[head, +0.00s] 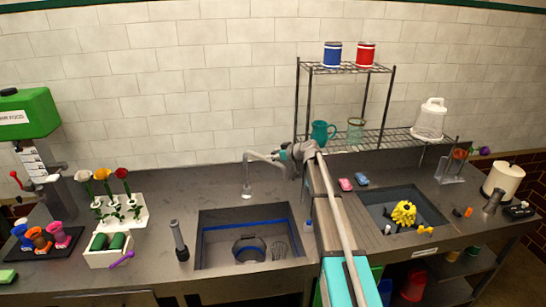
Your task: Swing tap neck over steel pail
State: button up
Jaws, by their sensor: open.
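The pale tap neck (262,156) rises behind the left sink, reaches left and bends down to its spout above the sink's back edge. The steel pail (249,243) stands in the left sink, a round grey vessel near the basin's front. The spout end is behind the pail in the picture, not over its mouth. My gripper (284,153) is at the right end of the tap neck, small in view; its fingers are open. I cannot tell whether they touch the neck. My arm hides the counter between the two sinks.
A wire basket (280,250) is beside the pail. A dark upright cylinder (179,240) stands left of the sink. Flowers in a white rack (122,213) are further left. The wire shelf (345,69) stands behind my arm. The right sink (380,222) holds a yellow item.

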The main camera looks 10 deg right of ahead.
grip_shut()
jog(key=shift+a, duration=0.15)
jog(key=shift+d, duration=0.25)
jog(key=shift+s, duration=0.1)
